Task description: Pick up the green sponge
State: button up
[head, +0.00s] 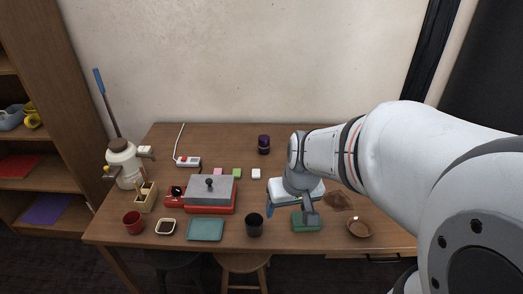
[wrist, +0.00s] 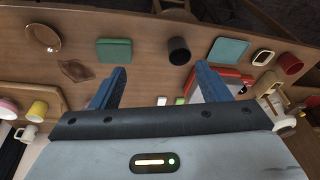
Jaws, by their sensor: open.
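The green sponge (head: 306,221) appears to be the flat green block on the front right part of the table. It also shows at the upper left in the wrist view (wrist: 114,50). My gripper (head: 290,211) hangs above the table, overlapping the sponge's far edge in the head view. In the wrist view its two blue fingers (wrist: 161,69) are spread wide with nothing between them. The sponge lies beyond the left finger's tip there, apart from it.
A black cup (head: 254,225) stands left of the sponge, with a teal flat piece (head: 205,229) farther left. A brown bowl (head: 360,228) and a brown leaf-shaped mat (head: 338,201) lie to its right. A grey-lidded red box (head: 209,194) stands left of centre.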

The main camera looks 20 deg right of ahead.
jog(key=o, duration=0.4)
jog(key=shift+m, duration=0.5)
jog(key=w+d+f, duration=0.1)
jog(key=w+f, duration=0.1)
jog(key=w+d+f, duration=0.2)
jog(key=w+f, duration=0.1)
jog(key=w+d+f, duration=0.2)
jog(key=shift+w+d+f+p, duration=0.15)
jog(key=shift+d+f+p, duration=0.1)
jog(key=shift+f+p, duration=0.1)
jog(key=shift+o, duration=1.1)
jog(key=shift+m+t+h, duration=0.3)
jog(key=shift+m+h, duration=0.2)
jog(key=w+d+f, duration=0.1)
jog(key=d+f, duration=0.3)
jog(key=f, duration=0.1)
jog(key=w+d+f, duration=0.1)
jog(key=d+f, duration=0.1)
jog(key=f, duration=0.1)
jog(key=shift+w+d+f, duration=0.25)
jog(key=shift+w+d, duration=0.05)
jog(key=shift+w, duration=0.05)
jog(key=shift+b+x, duration=1.9)
jog(key=shift+x, duration=2)
